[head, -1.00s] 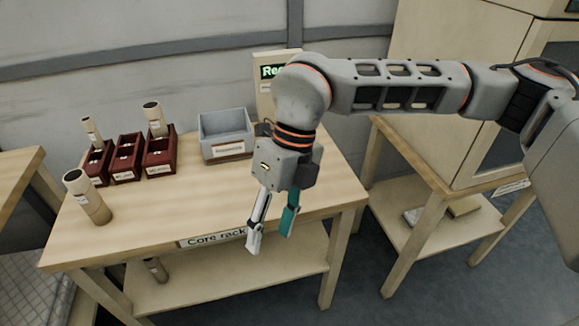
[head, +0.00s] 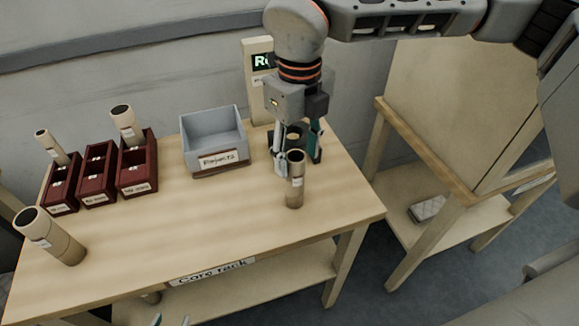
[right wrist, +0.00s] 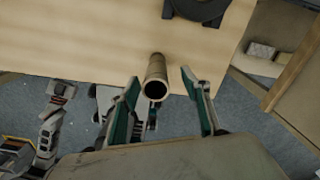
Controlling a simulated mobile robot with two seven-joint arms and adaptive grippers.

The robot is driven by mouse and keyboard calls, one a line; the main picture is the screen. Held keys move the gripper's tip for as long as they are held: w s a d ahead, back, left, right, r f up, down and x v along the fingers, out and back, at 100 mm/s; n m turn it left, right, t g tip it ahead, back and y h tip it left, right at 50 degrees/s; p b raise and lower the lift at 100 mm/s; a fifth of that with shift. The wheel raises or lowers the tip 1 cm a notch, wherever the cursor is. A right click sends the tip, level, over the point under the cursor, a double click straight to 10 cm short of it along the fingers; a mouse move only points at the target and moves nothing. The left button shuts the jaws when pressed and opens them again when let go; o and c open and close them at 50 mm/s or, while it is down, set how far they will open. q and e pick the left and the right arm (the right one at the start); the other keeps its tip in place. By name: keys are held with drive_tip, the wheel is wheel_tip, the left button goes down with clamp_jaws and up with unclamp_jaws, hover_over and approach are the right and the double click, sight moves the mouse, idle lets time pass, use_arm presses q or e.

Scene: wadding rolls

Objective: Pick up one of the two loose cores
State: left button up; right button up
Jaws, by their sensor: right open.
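One tan cardboard core (head: 295,187) stands upright on the rack table, right of its middle. A wider core (head: 62,244) stands at the table's left front. My right gripper (head: 299,166) is open and points down at the first core. In the right wrist view, this core (right wrist: 156,75) shows its open end between the spread fingers (right wrist: 162,80), with gaps on both sides. Whether the fingers are level with it is unclear. Only the tips of my left gripper (head: 171,320) show at the bottom edge, apart from each other.
Three dark red boxes (head: 98,178) stand at the back left; cores (head: 125,122) stand in two of them. A grey rejects bin (head: 213,142) is at the back middle. A dark ringed object (head: 294,133) sits behind the right gripper. The table's front middle is clear.

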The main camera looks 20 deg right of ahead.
sight(295, 182)
drive_tip(key=shift+s+f, duration=0.25)
drive_tip(key=shift+f, duration=0.6)
drive_tip(key=shift+a+f, duration=0.1)
drive_tip(key=shift+f, duration=0.5)
drive_tip(key=f, duration=0.2)
drive_tip(key=f+b, duration=0.1)
drive_tip(key=f, duration=0.1)
drive_tip(key=shift+s+a+f, duration=0.1)
drive_tip(key=shift+a+f, duration=0.1)
drive_tip(key=shift+f, duration=0.15)
drive_tip(key=c, duration=1.2)
use_arm(q)
drive_tip(key=shift+s+a+f, duration=0.1)
drive_tip(key=shift+s+f, duration=0.4)
drive_tip(key=shift+f, duration=0.05)
